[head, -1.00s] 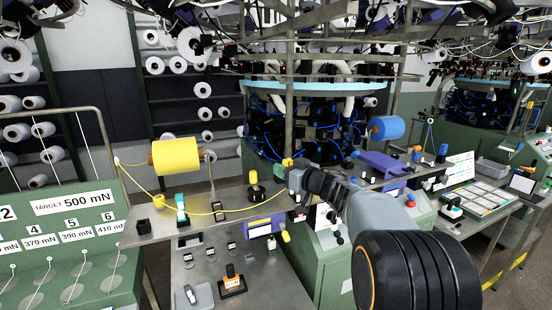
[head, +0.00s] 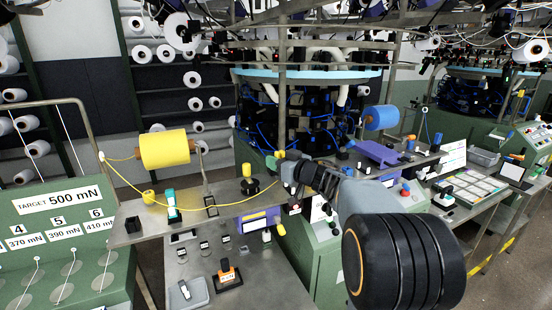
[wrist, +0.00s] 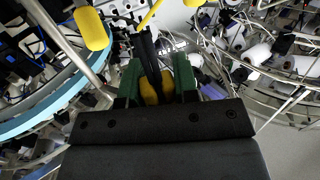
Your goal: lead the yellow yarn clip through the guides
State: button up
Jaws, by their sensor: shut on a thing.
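My gripper (wrist: 157,78) is shut on the yellow yarn clip (wrist: 151,90), which shows between its green fingers in the wrist view. In the head view my gripper (head: 280,168) is above the bench, right of the black disc (head: 258,187) with a yellow top; a small yellow piece (head: 280,154) shows at its tip. The yellow spool (head: 165,148) lies on a holder at the left. Yellow yarn (head: 215,212) runs from the yellow ring (head: 149,196) in a low sag towards my gripper. Whether it passes through a guide near the disc cannot be told.
A blue spool (head: 381,117) and a purple block (head: 378,153) are behind my arm. The machine's pale blue ring (head: 300,74) stands behind. A dark post (head: 133,225) and a teal-and-white device (head: 171,205) stand on the shelf. A yellow part (wrist: 90,28) hangs close in the wrist view.

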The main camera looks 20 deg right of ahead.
notch_tip(320, 180, down, 4)
jog(key=shift+r+b, duration=0.1)
jog(key=shift+b, duration=0.85)
jog(key=shift+w+d+r+p, duration=0.1)
jog(key=shift+w+d+p, duration=0.1)
jog(key=shift+d+p, duration=1.2)
jog(key=shift+w+d+r+p, duration=0.15)
jog(key=shift+d+p, duration=0.5)
jog(key=shift+d, duration=1.3)
jog(key=shift+d+r+p, duration=0.2)
jog(key=shift+r+p, duration=0.05)
jog(key=shift+p, duration=0.15)
jog(key=shift+a+r+p, duration=0.1)
jog(key=shift+r+p, duration=0.7)
jog(key=shift+r, duration=1.2)
jog(key=shift+r, duration=0.1)
jog(key=shift+w+d+f+b, duration=0.15)
jog(key=shift+d+b, duration=0.1)
jog(key=shift+d, duration=0.5)
jog(key=shift+w+d+f+b, duration=0.1)
jog(key=shift+d+f+b, duration=0.1)
jog(key=shift+d, duration=0.55)
jog(key=shift+w+d+f+b, duration=0.1)
jog(key=shift+d+b, duration=0.15)
jog(key=shift+d, duration=0.5)
